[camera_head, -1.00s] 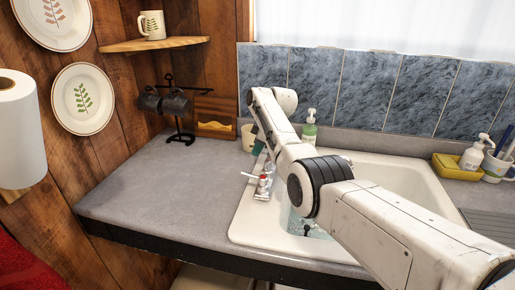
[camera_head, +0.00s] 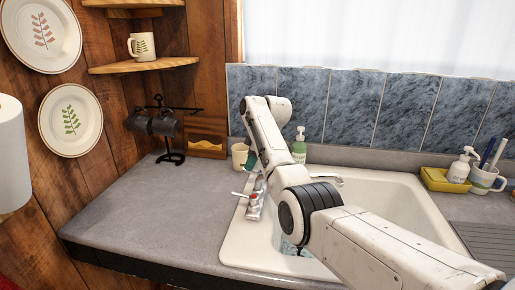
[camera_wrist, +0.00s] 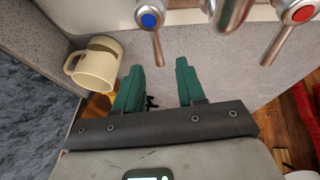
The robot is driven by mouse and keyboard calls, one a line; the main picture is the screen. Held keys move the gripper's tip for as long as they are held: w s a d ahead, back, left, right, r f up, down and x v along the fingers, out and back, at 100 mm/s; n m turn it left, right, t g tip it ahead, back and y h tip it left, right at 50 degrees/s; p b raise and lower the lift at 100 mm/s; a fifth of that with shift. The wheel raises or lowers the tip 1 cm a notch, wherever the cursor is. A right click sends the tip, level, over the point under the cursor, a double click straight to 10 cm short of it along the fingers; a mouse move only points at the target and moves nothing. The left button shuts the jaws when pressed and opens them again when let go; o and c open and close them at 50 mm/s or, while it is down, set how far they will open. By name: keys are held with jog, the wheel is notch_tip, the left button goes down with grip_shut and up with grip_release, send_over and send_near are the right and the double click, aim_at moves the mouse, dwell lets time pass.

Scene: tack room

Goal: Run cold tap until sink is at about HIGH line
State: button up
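The white sink (camera_head: 385,195) is set in the grey counter, partly hidden behind my arm. A bluish patch that looks like water (camera_head: 290,246) shows low in the basin; I see no HIGH line. In the wrist view the cold tap handle (camera_wrist: 150,20), with a blue button, is at the top, left of the metal spout (camera_wrist: 229,14). The hot tap handle (camera_wrist: 298,14), with a red button, is to the right. My gripper (camera_wrist: 158,80) has two green fingers, apart and empty, a little below the cold handle in the picture. No contact shows.
A cream mug (camera_wrist: 96,67) stands close left of the fingers. A green soap bottle (camera_head: 299,147) stands behind the sink. A yellow sponge tray (camera_head: 440,180) and a mug with brushes (camera_head: 484,180) are at the right.

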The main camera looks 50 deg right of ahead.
jog(key=v, duration=0.7)
jog(key=shift+b, duration=0.45)
jog(key=shift+a, duration=0.1)
